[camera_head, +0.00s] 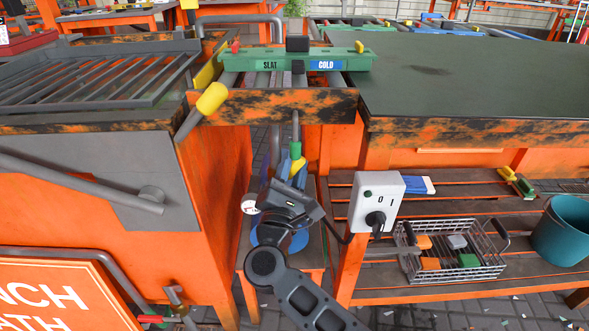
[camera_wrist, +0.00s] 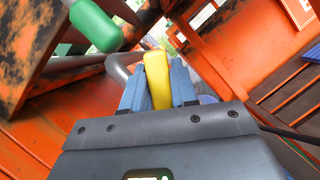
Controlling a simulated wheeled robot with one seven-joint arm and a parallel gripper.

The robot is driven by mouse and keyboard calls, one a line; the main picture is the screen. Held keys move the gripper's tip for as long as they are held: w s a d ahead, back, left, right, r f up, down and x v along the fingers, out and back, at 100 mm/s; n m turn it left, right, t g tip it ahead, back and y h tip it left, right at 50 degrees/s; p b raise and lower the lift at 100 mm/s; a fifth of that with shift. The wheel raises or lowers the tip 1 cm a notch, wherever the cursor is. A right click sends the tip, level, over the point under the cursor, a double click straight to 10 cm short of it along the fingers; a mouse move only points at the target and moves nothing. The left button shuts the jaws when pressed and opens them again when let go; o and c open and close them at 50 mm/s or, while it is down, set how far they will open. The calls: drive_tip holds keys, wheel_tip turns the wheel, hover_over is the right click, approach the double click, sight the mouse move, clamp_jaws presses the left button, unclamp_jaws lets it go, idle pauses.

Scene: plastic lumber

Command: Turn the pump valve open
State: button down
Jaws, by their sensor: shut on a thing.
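The pump valve's yellow handle (camera_wrist: 158,80) stands between the two blue fingers of my gripper (camera_wrist: 157,68) in the wrist view. The fingers touch it on both sides, and my gripper is shut on it. In the head view, the yellow handle (camera_head: 298,164) shows just above my gripper (camera_head: 292,174), below the workbench edge. A grey pipe with a green grip (camera_head: 295,150) rises directly above it; the green grip (camera_wrist: 95,25) is at upper left in the wrist view. The blue pump body (camera_head: 283,240) and a white gauge (camera_head: 249,204) are partly hidden behind my wrist.
A white switch box (camera_head: 377,200) with a black knob stands close right of my gripper. A wire basket (camera_head: 455,250) with coloured blocks and a teal bucket (camera_head: 564,232) sit on the lower shelf. A yellow-tipped lever (camera_head: 212,98) juts from the left bench.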

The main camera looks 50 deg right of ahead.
drive_tip(key=c, duration=1)
unclamp_jaws()
drive_tip(key=shift+o, duration=0.2)
